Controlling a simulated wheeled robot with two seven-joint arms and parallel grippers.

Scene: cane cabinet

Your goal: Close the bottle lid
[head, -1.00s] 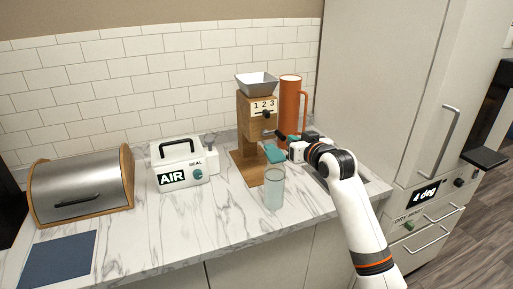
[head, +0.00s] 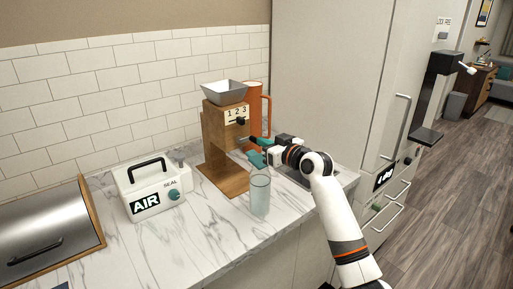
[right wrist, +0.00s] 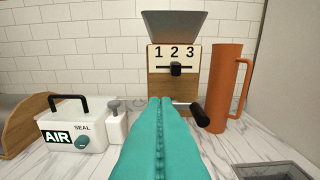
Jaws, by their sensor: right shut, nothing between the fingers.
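A clear, pale-tinted cylindrical glass container (head: 260,195), the likeliest bottle, stands upright on the marble counter in front of the wooden dispenser. I cannot make out a separate lid on it. My right gripper (head: 258,158) is above and behind the glass, near the dispenser's black lever, and appears apart from the glass. Its teal fingers, also in the right wrist view (right wrist: 160,105), are pressed together with nothing between them. The glass does not show in the right wrist view. My left gripper is not in view.
The wooden dispenser (head: 214,145) marked 1 2 3, with a grey hopper, stands behind the glass. An orange jug (right wrist: 223,85) is right of it. A white AIR SEAL box (head: 150,190) and a bread bin (head: 45,235) stand left. The counter's front is clear.

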